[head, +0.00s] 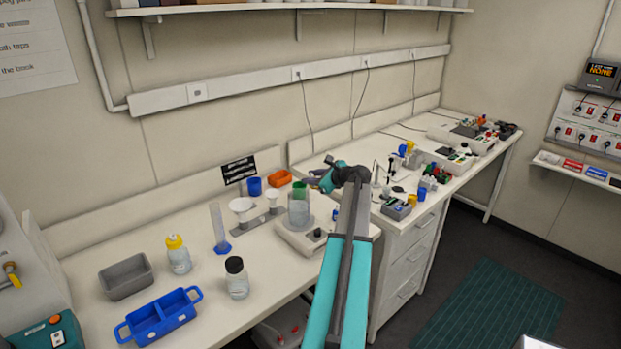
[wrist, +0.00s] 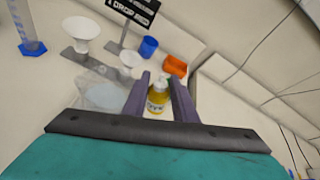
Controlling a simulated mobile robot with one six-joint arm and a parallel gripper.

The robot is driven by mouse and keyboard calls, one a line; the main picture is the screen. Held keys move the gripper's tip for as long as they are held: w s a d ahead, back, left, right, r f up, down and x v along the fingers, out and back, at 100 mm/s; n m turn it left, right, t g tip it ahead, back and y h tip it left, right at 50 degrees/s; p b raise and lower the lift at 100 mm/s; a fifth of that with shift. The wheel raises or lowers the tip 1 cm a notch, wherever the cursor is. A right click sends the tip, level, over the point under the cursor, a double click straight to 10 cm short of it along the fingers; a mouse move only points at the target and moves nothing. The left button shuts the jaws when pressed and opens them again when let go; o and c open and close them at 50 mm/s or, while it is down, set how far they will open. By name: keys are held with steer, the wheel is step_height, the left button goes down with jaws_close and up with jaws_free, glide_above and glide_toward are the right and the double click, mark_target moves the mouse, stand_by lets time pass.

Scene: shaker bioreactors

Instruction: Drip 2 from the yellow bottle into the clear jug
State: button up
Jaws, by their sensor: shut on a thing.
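My gripper (wrist: 165,82) is shut on a small bottle of yellow liquid (wrist: 157,100) with a pale nozzle top; its purple fingers stand on either side of it. In the head view my gripper (head: 312,181) is beside and above the clear jug (head: 299,217), and I cannot make out the held bottle there. The jug has a green area near its top and stands on a white device. In the wrist view a pale, see-through shape left of the fingers looks like the jug (wrist: 100,96). I cannot tell the bottle's tilt or see any drop.
White funnels (head: 241,206) on a grey stand, a blue cup (head: 254,186), an orange tray (head: 279,178) and a black sign (head: 238,170) are behind the jug. A measuring cylinder (head: 219,228), yellow-capped bottle (head: 178,255), black-capped bottle (head: 236,278) and blue caddy (head: 160,317) stand left.

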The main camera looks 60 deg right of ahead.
steer(key=shift+d+n+g+h, duration=0.15)
steer(key=shift+n+g+h, duration=0.15)
steer(key=shift+n+h, duration=0.45)
steer(key=shift+s+d+n+b, duration=0.15)
steer(key=shift+n+b, duration=0.3)
steer(key=shift+b, duration=0.5)
steer(key=shift+h, duration=0.25)
steer(key=shift+s+d+r+n+h+b, duration=0.15)
steer(key=shift+n+h+b, duration=0.45)
steer(key=shift+b, duration=1.05)
steer(key=shift+w+d+r+n+h+b, duration=0.15)
steer(key=shift+r+n+h+b, duration=0.2)
steer(key=shift+n+b, duration=0.85)
steer(key=shift+s+d+r+n+h+b, duration=0.15)
steer(key=shift+n+h+b, duration=0.75)
steer(key=shift+b, duration=3.1)
steer(key=a+b, duration=0.1)
steer(key=w+a+n+b, duration=0.1)
steer(key=b, duration=0.1)
steer(key=a+n+h+b, duration=0.1)
steer(key=b, duration=0.1)
steer(key=shift+w+a+r, duration=0.2)
steer(key=shift+a+r, duration=0.15)
steer(key=shift+a, duration=0.05)
steer(key=shift+w+a+r+n+t+h+b, duration=0.15)
steer(key=shift+a+n+t+h+b, duration=0.2)
steer(key=shift+b, duration=0.7)
steer(key=shift+w+a+r+n+t+h+b, duration=0.1)
steer(key=shift+a+n+b, duration=0.35)
steer(key=shift+b, duration=0.55)
